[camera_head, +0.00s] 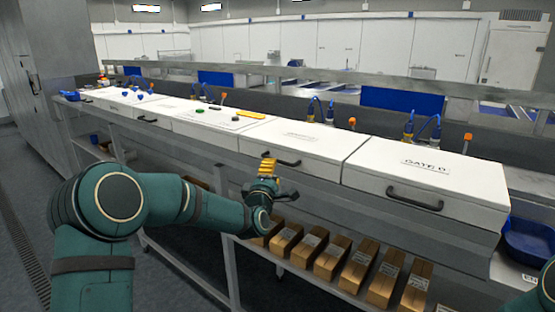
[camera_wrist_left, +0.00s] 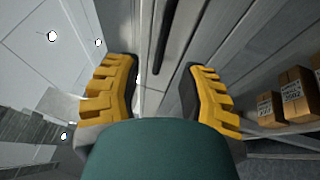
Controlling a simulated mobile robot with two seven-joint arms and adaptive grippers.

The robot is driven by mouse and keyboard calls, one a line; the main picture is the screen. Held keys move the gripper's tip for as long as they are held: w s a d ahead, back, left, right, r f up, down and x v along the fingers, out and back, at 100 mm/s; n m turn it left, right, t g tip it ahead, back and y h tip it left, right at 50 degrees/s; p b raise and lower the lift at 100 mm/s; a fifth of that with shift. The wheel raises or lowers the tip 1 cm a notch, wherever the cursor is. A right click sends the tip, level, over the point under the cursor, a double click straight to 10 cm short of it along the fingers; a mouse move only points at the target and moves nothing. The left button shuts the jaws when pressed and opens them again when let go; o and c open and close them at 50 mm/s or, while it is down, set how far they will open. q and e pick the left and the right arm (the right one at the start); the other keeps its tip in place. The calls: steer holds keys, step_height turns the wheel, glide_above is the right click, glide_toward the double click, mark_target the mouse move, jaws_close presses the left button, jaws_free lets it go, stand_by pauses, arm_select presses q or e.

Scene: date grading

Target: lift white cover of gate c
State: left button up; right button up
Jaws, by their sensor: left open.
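The white cover (camera_head: 311,137) second from the right has a small label too blurred to read and a dark handle (camera_head: 287,161) on its front. The cover to its right (camera_head: 445,165) has a label that seems to read GATE D. My left gripper (camera_head: 268,166) is at the left part of the handle of the second cover. In the left wrist view my left gripper (camera_wrist_left: 160,82) is open, with its yellow fingers spread. The dark handle bar (camera_wrist_left: 163,38) lies ahead between them, and I see no grip on it. My right gripper is out of view.
Cardboard boxes (camera_head: 331,258) stand in a row on the shelf below the covers. Buttons and a yellow item (camera_head: 251,114) lie on the cover to the left. A blue bin (camera_head: 529,241) is at the right. Blue hoses (camera_head: 318,110) rise behind the covers.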

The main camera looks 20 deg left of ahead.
mark_target(277, 160)
arm_select(q)
steer(key=shift+w+a+r+p, duration=0.1)
steer(key=shift+w+r+p, duration=0.05)
steer(key=shift+w, duration=0.9)
steer(key=shift+w+r+p, duration=0.15)
steer(key=shift+w+r, duration=0.05)
steer(key=shift+w, duration=0.85)
steer(key=shift+w+a+r+p, duration=0.1)
steer(key=shift+w+r+p, duration=0.05)
steer(key=shift+w, duration=0.9)
jaws_close()
